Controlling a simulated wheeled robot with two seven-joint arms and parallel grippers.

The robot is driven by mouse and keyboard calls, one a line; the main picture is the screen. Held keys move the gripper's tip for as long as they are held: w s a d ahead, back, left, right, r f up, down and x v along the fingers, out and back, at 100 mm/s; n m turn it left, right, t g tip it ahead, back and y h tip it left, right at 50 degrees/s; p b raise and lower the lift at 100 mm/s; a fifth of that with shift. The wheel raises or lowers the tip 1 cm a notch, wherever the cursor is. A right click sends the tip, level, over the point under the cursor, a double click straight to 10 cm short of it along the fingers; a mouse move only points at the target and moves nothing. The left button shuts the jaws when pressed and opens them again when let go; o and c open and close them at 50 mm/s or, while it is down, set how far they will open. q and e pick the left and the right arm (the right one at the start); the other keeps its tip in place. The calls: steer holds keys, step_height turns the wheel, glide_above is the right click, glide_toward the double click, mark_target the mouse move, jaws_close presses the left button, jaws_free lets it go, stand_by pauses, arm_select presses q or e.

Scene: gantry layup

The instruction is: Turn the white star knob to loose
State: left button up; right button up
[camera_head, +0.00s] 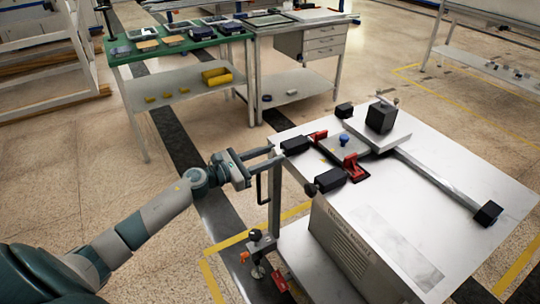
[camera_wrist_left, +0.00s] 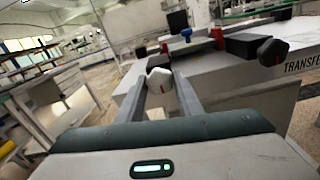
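The white star knob (camera_wrist_left: 160,79) shows between the fingertips of my left gripper (camera_wrist_left: 161,88) in the left wrist view. A small dark red mark is on its face. In the head view my left gripper (camera_head: 277,154) reaches the near left edge of the white-topped table, its two fingers apart, one on each side of the knob. The knob is small and mostly hidden there. I cannot tell whether either finger touches it. My right gripper is not in view.
A black knob (camera_head: 311,189) on a black block sits beside it, also in the left wrist view (camera_wrist_left: 272,52). Red clamps (camera_head: 354,167), a blue knob (camera_head: 344,140) and a rail stand on the white table (camera_head: 460,185). A green-topped bench (camera_head: 180,47) stands behind.

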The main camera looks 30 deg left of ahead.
arm_select(q)
steer(key=shift+c, duration=1)
